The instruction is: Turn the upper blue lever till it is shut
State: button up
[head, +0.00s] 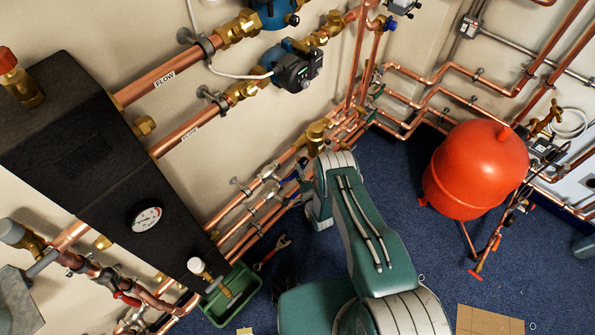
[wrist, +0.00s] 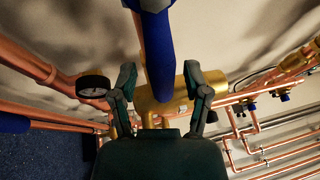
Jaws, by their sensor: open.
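In the wrist view a blue lever (wrist: 158,55) runs down from the top edge between the two fingers of my gripper (wrist: 160,82). The fingers are apart, one on each side of the lever; I cannot tell whether either touches it. A brass body (wrist: 180,93) lies behind the lever and fingers. Another blue lever end (wrist: 14,122) shows at the left edge. In the head view two blue levers, an upper one (head: 290,177) and a lower one (head: 292,194), sit on copper pipes by the wall. My arm hides the gripper there.
A black insulated vessel (head: 115,190) with a gauge stands left. A red tank (head: 474,170) stands right. A green crate (head: 230,298) and a wrench (head: 270,252) lie on the blue floor near the pipes. A dark round part (wrist: 93,86) is left of the fingers.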

grip_shut()
jog(key=f+m+g, duration=0.1)
jog(key=m, duration=0.1)
jog(key=s+a+f+m+g+h, duration=0.1)
jog(key=f+m, duration=0.1)
jog(key=m, duration=0.1)
jog(key=f+m+g, duration=0.1)
jog(key=f+m, duration=0.1)
jog(key=m, duration=0.1)
jog(key=shift+s+a+h, duration=0.2)
jog(key=shift+h, duration=0.1)
jog(key=m+g, duration=0.1)
jog(key=s+a+f+m+g, duration=0.1)
jog(key=m, duration=0.1)
jog(key=shift+s+a+f, duration=0.1)
jog(key=shift+s+a+f+m+g+y, duration=0.25)
jog(key=shift+s+a+m+g+y, duration=0.1)
jog(key=shift+s+a+m+g, duration=0.3)
jog(key=shift+s+a+f+m+g+y, duration=0.2)
jog(key=shift+s+a+m+g+y, duration=0.15)
jog(key=shift+m, duration=0.5)
jog(key=shift+s, duration=0.15)
grip_release()
